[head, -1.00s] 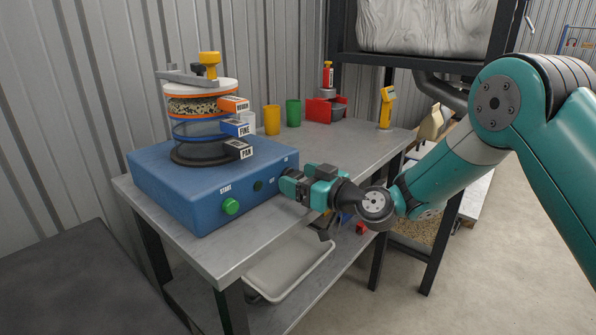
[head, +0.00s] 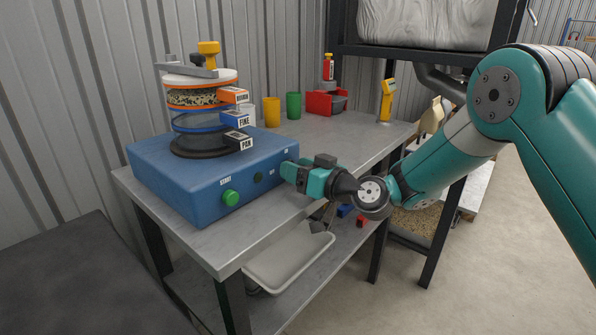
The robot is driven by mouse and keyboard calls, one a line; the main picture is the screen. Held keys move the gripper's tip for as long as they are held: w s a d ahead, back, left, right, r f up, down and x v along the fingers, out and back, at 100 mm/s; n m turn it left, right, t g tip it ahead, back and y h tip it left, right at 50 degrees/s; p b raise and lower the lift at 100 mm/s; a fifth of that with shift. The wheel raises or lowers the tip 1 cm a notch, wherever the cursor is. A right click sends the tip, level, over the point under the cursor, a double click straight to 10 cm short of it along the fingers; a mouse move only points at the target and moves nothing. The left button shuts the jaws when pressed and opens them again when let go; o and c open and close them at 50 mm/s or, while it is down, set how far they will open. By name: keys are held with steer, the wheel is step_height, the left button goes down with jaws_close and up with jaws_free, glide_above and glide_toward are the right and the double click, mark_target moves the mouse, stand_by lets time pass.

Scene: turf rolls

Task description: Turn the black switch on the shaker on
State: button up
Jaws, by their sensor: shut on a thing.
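The shaker (head: 180,185) is a blue box on the workbench, with a green START button (head: 230,197) and a small dark round part (head: 258,177) on its front face. My gripper (head: 288,172) reaches in from the right, its fingertips at the right end of that face. It is shut on the black switch, which the fingers hide. Small white markings show beside the fingers, too small to read surely. The switch's exact angle cannot be seen.
A sieve stack (head: 203,105) with tags including FINE and PAN stands clamped on the shaker. A yellow cup (head: 271,112), a green cup (head: 293,106) and a red bin (head: 320,102) stand behind. A white tray (head: 290,262) lies on the lower shelf. The bench (head: 345,150) is clear on the right.

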steer(key=shift+m, duration=0.3)
steer(key=o, duration=0.9)
steer(key=shift+o, duration=0.2)
steer(key=b+v, duration=0.6)
steer(key=v, duration=1.1)
steer(key=shift+d, duration=0.2)
steer(key=shift+s, duration=0.15)
